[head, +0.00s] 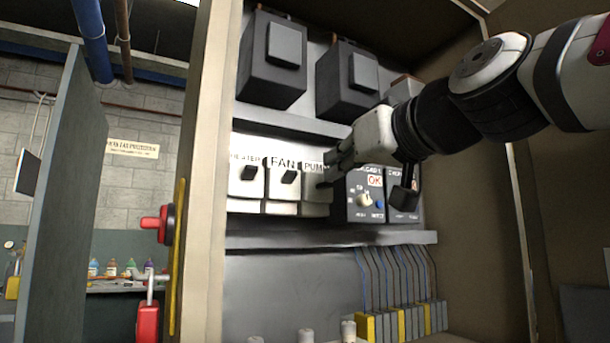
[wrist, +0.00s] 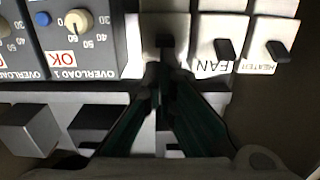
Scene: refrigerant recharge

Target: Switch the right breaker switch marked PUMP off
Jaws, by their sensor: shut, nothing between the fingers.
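The PUMP breaker (head: 315,204) is the right one of three white breakers in the open cabinet. Its label is partly covered by my gripper (head: 328,178), which reaches in from the right. In the wrist view the PUMP breaker (wrist: 155,27) is at top centre, with its dark lever (wrist: 165,41) just beyond the fingertips. My gripper (wrist: 165,72) is shut and empty, its tips at or very close to the lever. I cannot tell whether they touch it. The lever's position is hard to make out.
The FAN breaker (head: 281,198) and HEATER breaker (head: 246,190) stand left of PUMP, close together. The OVERLOAD 1 relay (head: 358,205) with a dial is close on the right. Dark contactor blocks (head: 272,60) are above. A red-handled disconnect (head: 154,223) is on the cabinet's left edge.

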